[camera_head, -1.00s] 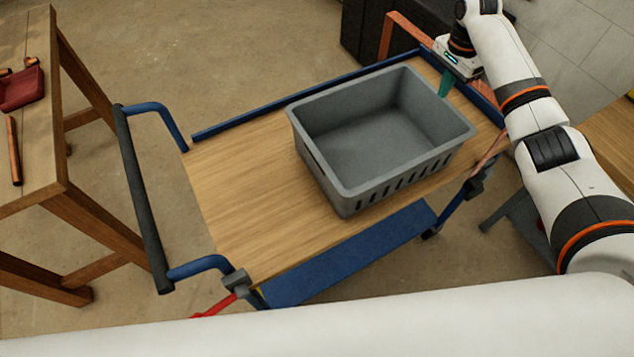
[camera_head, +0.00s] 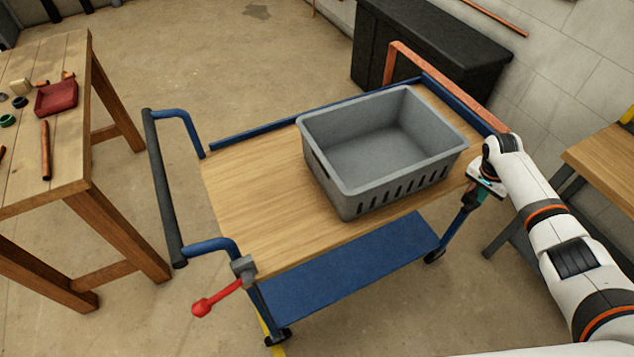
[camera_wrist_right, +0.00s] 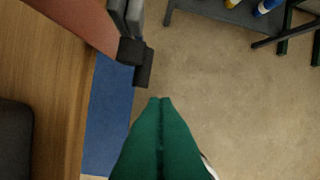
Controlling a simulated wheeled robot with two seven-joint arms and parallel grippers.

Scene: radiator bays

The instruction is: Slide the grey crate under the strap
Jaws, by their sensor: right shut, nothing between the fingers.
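The grey crate (camera_head: 355,190) stands upright and empty on the wooden deck of a blue cart (camera_head: 250,220). Its right end is close to the cart's right end. The orange-brown strap (camera_head: 450,85) forms a raised arch across that end, beyond the crate; the arm hides its near end. The strap (camera_wrist_right: 75,22) also crosses the upper left of the right wrist view, by a black buckle-like part (camera_wrist_right: 137,60). My right gripper (camera_head: 474,198) is at the cart's near right corner, clear of the crate. Its green fingers (camera_wrist_right: 160,101) are shut and empty. My left gripper is out of view.
A wooden table (camera_head: 75,120) with a red tray (camera_head: 56,98) stands left of the cart's push handle (camera_head: 163,190). A red lever (camera_head: 215,300) sticks out at the near left corner. A black cabinet (camera_head: 430,60) stands behind, another bench (camera_head: 600,160) at right.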

